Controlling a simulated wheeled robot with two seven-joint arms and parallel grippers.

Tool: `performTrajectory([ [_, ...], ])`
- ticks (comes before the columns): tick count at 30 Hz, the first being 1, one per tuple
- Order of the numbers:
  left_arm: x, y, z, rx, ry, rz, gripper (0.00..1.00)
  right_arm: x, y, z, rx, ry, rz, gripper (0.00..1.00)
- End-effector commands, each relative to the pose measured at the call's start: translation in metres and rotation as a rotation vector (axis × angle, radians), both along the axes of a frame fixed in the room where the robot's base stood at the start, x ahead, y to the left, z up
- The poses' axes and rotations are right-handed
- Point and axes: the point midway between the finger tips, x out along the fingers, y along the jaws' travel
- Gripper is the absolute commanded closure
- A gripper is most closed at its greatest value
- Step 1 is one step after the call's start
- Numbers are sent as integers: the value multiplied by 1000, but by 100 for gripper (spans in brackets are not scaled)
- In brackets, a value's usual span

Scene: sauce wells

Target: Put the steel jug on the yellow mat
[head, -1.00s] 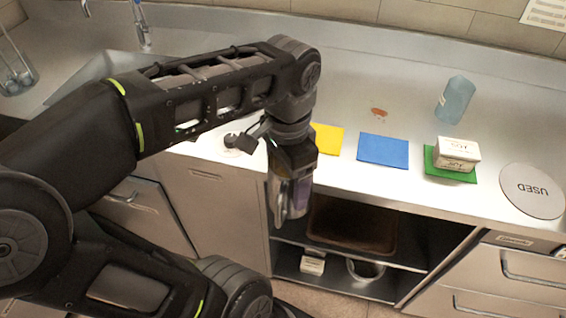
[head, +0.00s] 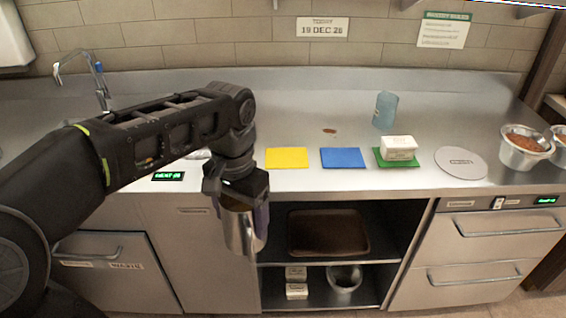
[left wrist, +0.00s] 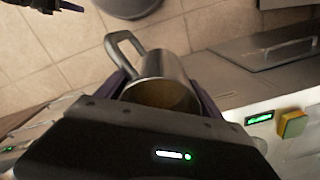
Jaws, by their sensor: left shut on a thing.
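The steel jug (head: 240,232) is in my left gripper (head: 246,205), held in front of the counter's front edge, below the height of the top. In the left wrist view the jug (left wrist: 168,72) sits between the two fingers, its handle pointing to the upper left and something brownish showing inside. The left gripper (left wrist: 160,98) is shut on it. The yellow mat (head: 287,158) lies bare on the counter, behind and to the right of the jug. My right gripper is not identifiable in these frames.
Right of the yellow mat lie a blue mat (head: 343,158) and a green mat (head: 381,163) bearing a white box (head: 398,147). A blue bottle (head: 385,110) stands behind. A round grey disc (head: 461,163) and bowls of brown food (head: 525,147) are farther right. An open shelf (head: 380,262) is below.

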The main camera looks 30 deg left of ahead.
Motion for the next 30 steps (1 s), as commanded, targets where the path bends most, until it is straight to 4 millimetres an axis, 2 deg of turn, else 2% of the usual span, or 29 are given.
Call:
performTrajectory([
  [8,68,-12,-16,3,2,79,93,-1,0,0,0,1,0,64],
  [11,101,-26,-35,2,5,99,93,-1,0,0,0,1,0,64],
  [15,143,-60,-78,1,5,91,93,-1,0,0,0,1,0,64],
  [18,156,-81,-104,0,3,70,93,-1,0,0,0,1,0,64],
  [21,161,-96,-121,-3,-1,50,93,-1,0,0,0,1,0,64],
  [24,163,-102,-129,-4,-2,39,93,-1,0,0,0,1,0,64],
  [30,163,-103,-131,-4,-4,37,93,-1,0,0,0,1,0,64],
])
